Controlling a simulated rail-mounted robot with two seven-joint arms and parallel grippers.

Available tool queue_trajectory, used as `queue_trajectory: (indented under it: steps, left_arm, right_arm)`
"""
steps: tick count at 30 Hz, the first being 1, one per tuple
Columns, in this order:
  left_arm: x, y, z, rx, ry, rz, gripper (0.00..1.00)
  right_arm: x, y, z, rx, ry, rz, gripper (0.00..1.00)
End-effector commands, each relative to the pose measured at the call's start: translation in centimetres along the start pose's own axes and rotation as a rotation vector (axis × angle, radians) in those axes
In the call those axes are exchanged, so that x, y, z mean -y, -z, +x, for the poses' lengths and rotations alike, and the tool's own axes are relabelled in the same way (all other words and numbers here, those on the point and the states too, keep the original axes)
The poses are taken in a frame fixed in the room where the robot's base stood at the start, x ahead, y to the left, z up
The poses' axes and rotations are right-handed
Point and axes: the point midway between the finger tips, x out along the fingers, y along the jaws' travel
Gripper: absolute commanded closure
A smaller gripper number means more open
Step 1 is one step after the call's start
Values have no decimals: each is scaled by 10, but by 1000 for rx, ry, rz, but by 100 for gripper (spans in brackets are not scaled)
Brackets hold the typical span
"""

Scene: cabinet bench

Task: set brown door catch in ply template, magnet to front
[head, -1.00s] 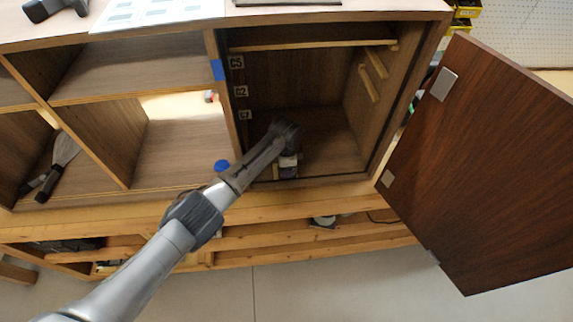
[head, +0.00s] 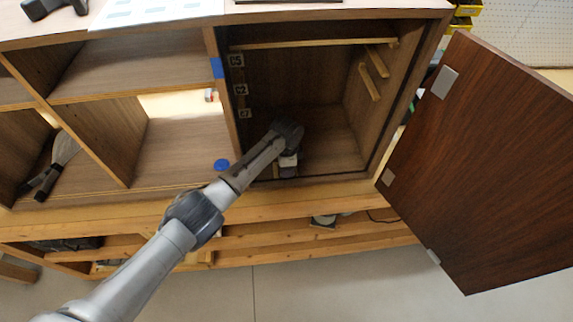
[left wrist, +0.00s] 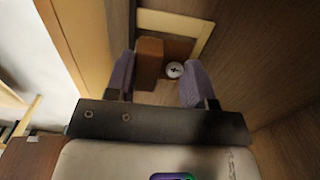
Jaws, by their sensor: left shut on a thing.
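My left gripper (head: 288,167) reaches down into the open cabinet bay, near the front of its floor. In the left wrist view the brown door catch (left wrist: 150,62) sits between the two purple-grey finger pads, and the gripper is shut on it. A round silver disc with a cross mark (left wrist: 175,69) shows beside the catch's block, between the fingers. The pale ply template (left wrist: 178,24) is a corner-shaped strip just beyond the catch. I cannot tell whether the catch touches it. In the head view my gripper hides the catch. My right gripper is not in view.
The bay's dark door (head: 490,165) stands open at the right, with metal plates on its edge. The bay's left wall carries small labels (head: 240,90). A blue disc (head: 222,165) is on the front edge left of the bay. A scraper (head: 52,165) lies in the left compartment.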

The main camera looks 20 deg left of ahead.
Motion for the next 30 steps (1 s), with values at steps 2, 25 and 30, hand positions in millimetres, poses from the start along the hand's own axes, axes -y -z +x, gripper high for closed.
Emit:
queue_trajectory:
  steps: [2,25,30]
  left_arm:
    - [0,0,1,0,0,0,64]
    - [0,0,7,0,0,0,28]
    - [0,0,7,0,0,0,21]
  right_arm:
    - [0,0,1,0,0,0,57]
    - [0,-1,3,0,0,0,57]
    - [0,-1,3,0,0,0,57]
